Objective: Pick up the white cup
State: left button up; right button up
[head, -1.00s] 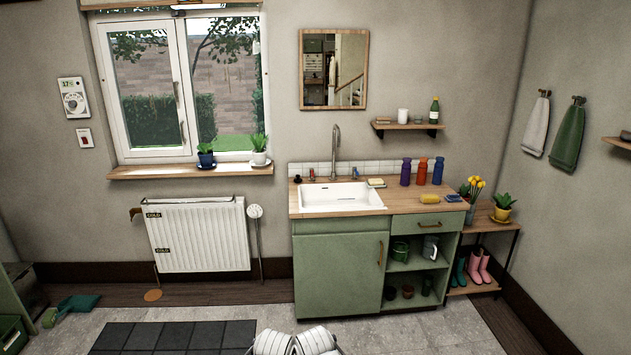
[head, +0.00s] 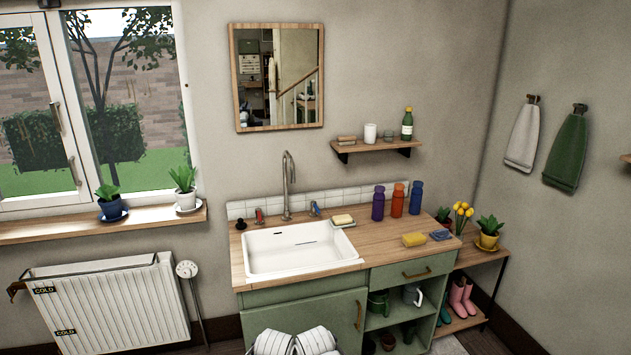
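The white cup (head: 370,133) stands upright on the small wooden wall shelf (head: 378,147), right of the mirror. It is plain and has nothing in front of it. Neither of my grippers can be made out in the head view.
A soap bar (head: 347,140), a small glass (head: 388,135) and a green bottle (head: 407,124) share the shelf. Below, the sink counter (head: 385,252) holds several bottles and a yellow sponge (head: 414,239). A radiator (head: 115,306) stands left. Air before the shelf is clear.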

aim_at(369, 130)
jog(key=i+l+z, duration=0.1)
jog(key=i+z, duration=0.8)
jog(key=i+l+z, duration=0.1)
jog(key=i, duration=0.2)
jog(key=i+l, duration=0.15)
jog(key=i, duration=0.15)
jog(key=i+l+u, duration=0.45)
jog(key=l+u, duration=0.15)
jog(key=i+l+u, duration=0.15)
jog(key=l+u, duration=0.2)
